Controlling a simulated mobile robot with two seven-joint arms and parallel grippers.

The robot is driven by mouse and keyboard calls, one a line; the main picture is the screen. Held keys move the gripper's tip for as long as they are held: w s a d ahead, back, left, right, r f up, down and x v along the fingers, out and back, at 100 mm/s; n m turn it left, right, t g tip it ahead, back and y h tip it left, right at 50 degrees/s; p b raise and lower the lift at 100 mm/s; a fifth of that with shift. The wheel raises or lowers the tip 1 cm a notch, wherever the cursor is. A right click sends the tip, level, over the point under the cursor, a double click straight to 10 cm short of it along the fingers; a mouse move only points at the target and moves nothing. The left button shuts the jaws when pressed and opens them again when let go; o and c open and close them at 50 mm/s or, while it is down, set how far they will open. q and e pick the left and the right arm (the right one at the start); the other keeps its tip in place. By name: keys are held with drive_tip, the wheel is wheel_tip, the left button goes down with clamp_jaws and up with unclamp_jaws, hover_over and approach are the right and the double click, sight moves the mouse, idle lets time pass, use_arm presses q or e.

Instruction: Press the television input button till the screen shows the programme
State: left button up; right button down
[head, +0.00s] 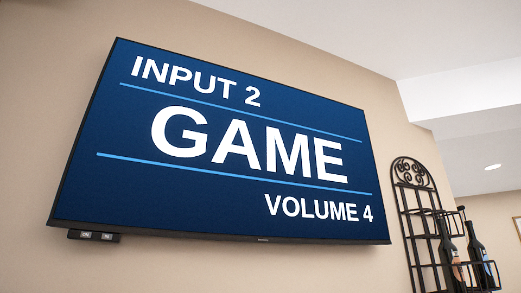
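The television (225,150) hangs on the beige wall and fills the middle of the head view, seen tilted from below. Its blue screen reads "INPUT 2", "GAME" and "VOLUME 4" in white letters. A small dark button box (94,236) sits under the lower left edge of the television. It carries two small pale labels; the left looks like "ON" and the right like "IN", though they are tiny. Neither of my grippers is in view.
A black wrought-iron wine rack (408,201) with dark bottles (448,255) stands to the right of the television. The wall below the button box looks bare. A ceiling light (492,166) shows at the far right.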

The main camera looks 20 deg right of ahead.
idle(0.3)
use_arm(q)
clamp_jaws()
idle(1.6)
